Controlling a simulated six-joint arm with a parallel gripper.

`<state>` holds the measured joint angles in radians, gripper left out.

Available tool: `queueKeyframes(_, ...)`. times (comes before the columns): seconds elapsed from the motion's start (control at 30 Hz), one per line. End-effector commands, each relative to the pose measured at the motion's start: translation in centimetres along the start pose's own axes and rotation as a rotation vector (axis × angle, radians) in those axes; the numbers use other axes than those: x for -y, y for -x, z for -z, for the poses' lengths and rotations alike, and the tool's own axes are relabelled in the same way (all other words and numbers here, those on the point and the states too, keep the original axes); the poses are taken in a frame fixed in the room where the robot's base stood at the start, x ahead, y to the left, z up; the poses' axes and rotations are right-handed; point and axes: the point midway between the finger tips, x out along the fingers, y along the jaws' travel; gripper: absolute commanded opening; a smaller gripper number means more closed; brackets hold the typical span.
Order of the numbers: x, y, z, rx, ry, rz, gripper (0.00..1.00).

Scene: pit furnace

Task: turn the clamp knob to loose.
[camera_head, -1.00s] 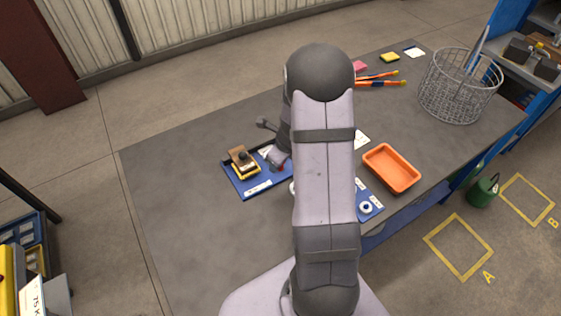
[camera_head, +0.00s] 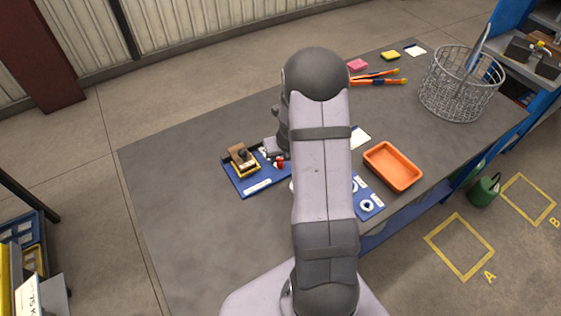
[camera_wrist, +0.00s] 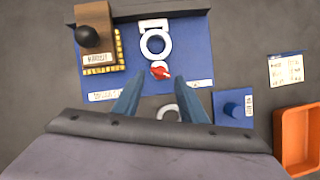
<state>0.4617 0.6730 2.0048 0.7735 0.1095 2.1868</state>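The clamp knob, a small red piece (camera_wrist: 160,73), sits on a blue board (camera_wrist: 200,48) just below a white ring-shaped clamp (camera_wrist: 156,44) in the wrist view. It also shows as a red spot in the head view (camera_head: 280,162). My gripper (camera_wrist: 160,82) has its two bluish fingers spread apart, one to each side of the knob as seen from the wrist. Nothing is held between them. I cannot tell the fingers' height above the knob. In the head view my arm hides most of the gripper and the board's right part.
A wooden block with a black knob and yellow base (camera_wrist: 96,38) stands left of the clamp. An orange tray (camera_head: 392,167) and wire basket (camera_head: 458,85) are to the right. The table's left is clear.

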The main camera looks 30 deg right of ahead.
Motion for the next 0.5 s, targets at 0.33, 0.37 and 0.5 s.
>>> queueKeyframes(0.33,0.0,-3.9,0.1,-0.001,0.001,0.000,0.38)
queueKeyframes(0.37,0.0,-4.0,0.1,-0.001,0.001,0.000,0.38)
queueKeyframes(0.5,0.0,-4.3,0.0,0.001,0.001,0.001,0.38)
